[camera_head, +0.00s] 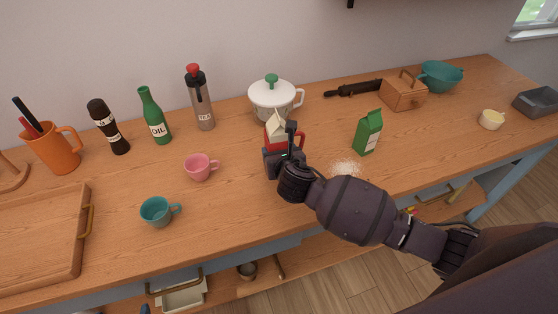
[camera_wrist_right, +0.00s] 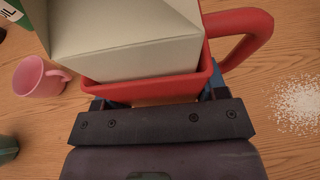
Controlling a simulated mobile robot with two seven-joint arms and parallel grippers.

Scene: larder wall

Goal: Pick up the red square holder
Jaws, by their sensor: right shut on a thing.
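The red square holder (camera_head: 299,139) stands on the wooden counter near its middle, with a pale carton (camera_head: 277,131) inside it. In the right wrist view the holder (camera_wrist_right: 150,92) shows its near rim and wall, and its red handle is on the right. The carton (camera_wrist_right: 125,45) rises from it and hides its inside. My right gripper (camera_head: 284,160) is at the near side of the holder. In the wrist view its fingers (camera_wrist_right: 155,98) are shut on the holder's wall. In the head view the gripper hides most of the holder. I do not see my left gripper.
A pink cup (camera_head: 201,167) and a teal cup (camera_head: 157,211) stand to the left. A white pot (camera_head: 272,97) is close behind. A green carton (camera_head: 368,132) and spilled white grains (camera_head: 345,168) are to the right. A wooden tray (camera_head: 40,245) lies at the far left.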

